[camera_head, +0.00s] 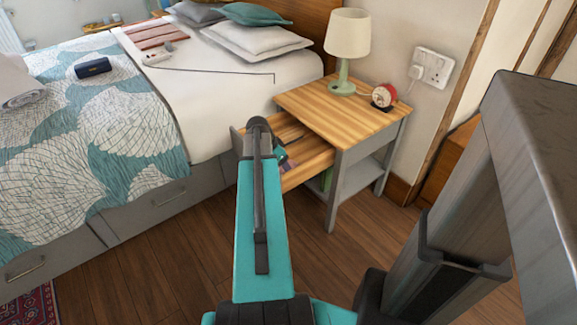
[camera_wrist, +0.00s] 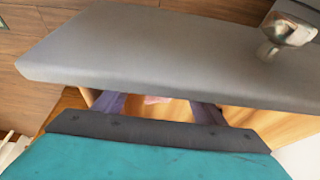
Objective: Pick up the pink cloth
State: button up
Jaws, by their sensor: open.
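A small pale pink patch, likely the pink cloth (camera_wrist: 154,99), shows in the wrist view just past the drawer front's edge. Most of it is hidden by the drawer front and my wrist. In the head view a small pinkish-purple patch (camera_head: 289,166) shows inside the open drawer (camera_head: 307,163), beside my arm. My gripper (camera_wrist: 158,108) is open, with its two fingers either side of the pink patch. I cannot tell whether they touch it. In the head view my arm hides most of the gripper at the drawer.
The grey drawer front (camera_wrist: 150,50) with a metal knob (camera_wrist: 288,30) is close to my gripper. The nightstand (camera_head: 345,107) carries a lamp (camera_head: 347,40) and a red round clock (camera_head: 383,96). The bed (camera_head: 215,90) stands to the left. Wooden floor in front is clear.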

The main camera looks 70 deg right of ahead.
dwell(0.3)
jog(key=c, duration=1.2)
jog(key=shift+c, duration=0.2)
notch_tip(320, 180, up, 10)
jog(key=p, duration=0.1)
jog(key=shift+p, duration=0.3)
